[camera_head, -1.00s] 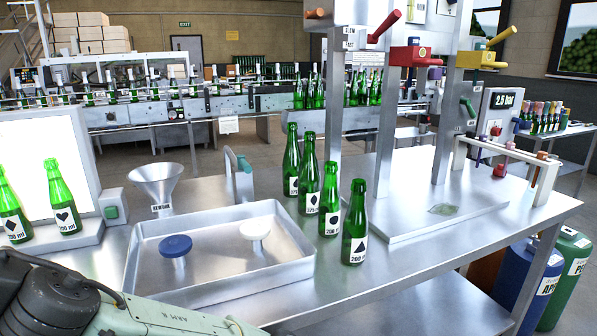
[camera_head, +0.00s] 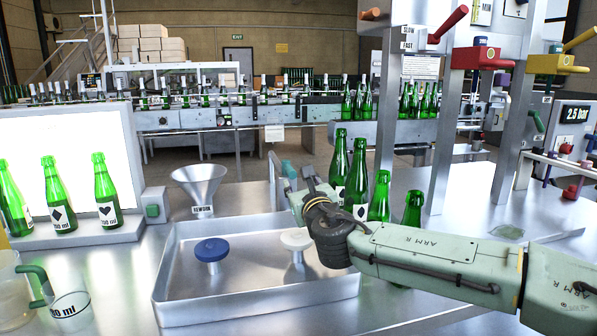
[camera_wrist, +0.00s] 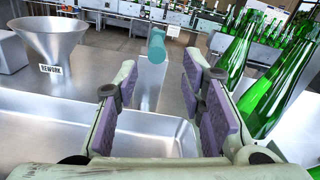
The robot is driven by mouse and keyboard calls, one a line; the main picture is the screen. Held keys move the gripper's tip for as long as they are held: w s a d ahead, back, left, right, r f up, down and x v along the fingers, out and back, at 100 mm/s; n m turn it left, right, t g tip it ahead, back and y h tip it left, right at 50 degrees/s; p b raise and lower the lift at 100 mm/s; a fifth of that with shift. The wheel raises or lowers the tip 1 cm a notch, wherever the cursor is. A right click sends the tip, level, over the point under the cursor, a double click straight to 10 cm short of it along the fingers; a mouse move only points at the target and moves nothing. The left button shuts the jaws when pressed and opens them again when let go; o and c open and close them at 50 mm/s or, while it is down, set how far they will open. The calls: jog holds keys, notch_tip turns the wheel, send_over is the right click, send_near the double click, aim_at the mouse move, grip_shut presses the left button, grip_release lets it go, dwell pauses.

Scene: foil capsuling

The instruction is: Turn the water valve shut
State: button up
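A teal handle (camera_head: 288,171) on a metal upright stands just behind the tray; I take it for the water valve, though no label on it can be read. In the wrist view the teal handle (camera_wrist: 156,46) stands upright, ahead of my gripper (camera_wrist: 158,78), roughly between the finger lines. The two purple-padded fingers are spread apart with nothing between them. In the head view my gripper (camera_head: 297,193) is over the tray's back right, and my arm hides part of the handle's base. Whether a finger touches the handle cannot be told; it looks apart.
Green bottles (camera_head: 359,180) stand close to the right of my gripper, partly hidden by my arm. A steel funnel marked REWORK (camera_head: 198,182) stands to the left. The tray (camera_head: 190,315) holds a blue knob (camera_head: 211,250) and a white knob (camera_head: 296,240).

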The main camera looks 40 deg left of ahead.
aim_at(289, 166)
jog(key=p+x, duration=0.2)
jog(key=x, duration=0.6)
jog(key=shift+w+a+r, duration=0.1)
jog(key=shift+a+r, duration=0.05)
jog(key=shift+a, duration=0.35)
jog(key=shift+w+a+p, duration=0.3)
jog(key=shift+w+a, duration=0.2)
jog(key=shift+a, duration=0.05)
jog(key=shift+c, duration=0.2)
grip_shut()
